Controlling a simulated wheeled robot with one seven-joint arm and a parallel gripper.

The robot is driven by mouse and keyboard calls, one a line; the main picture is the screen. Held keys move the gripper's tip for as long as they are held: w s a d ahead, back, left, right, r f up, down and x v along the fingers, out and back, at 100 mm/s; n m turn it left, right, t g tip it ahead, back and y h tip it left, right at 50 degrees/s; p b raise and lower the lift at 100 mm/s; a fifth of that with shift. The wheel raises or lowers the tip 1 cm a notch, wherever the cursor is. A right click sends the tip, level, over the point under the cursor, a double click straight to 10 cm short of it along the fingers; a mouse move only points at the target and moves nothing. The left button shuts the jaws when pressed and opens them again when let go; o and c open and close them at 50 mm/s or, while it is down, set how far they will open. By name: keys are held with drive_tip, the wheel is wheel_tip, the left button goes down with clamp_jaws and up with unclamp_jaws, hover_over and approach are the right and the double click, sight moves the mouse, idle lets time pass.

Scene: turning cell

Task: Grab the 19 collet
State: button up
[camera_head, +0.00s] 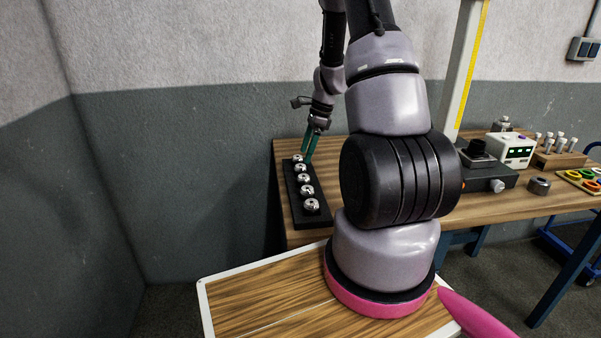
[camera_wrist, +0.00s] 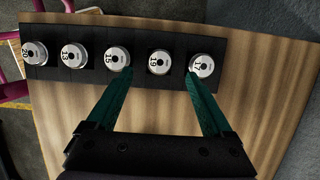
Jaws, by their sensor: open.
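The 19 collet (camera_wrist: 159,62) is a silver disc with a dark centre, seated in a black rack (camera_wrist: 136,43) between the 15 collet (camera_wrist: 117,59) and the 17 collet (camera_wrist: 202,65). My gripper (camera_wrist: 158,70) is open, with green fingers on either side of the 19 collet in the wrist view. The left fingertip overlaps the 15 collet's edge and the right one the 17 collet's edge. In the head view my gripper (camera_head: 310,145) is at the far end of the rack (camera_head: 313,217). I cannot tell its exact height above the collets.
The 13 collet (camera_wrist: 74,55) and the 20 collet (camera_wrist: 35,53) sit further left in the rack. The wooden bench (camera_head: 475,208) carries a dark fixture (camera_head: 485,180), a white device (camera_head: 513,149) and a block with several pegs (camera_head: 558,157) on the right. Bare wood lies beside the rack.

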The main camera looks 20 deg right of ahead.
sight(301, 166)
drive_tip(key=x, duration=0.5)
drive_tip(key=shift+a, duration=0.1)
clamp_jaws()
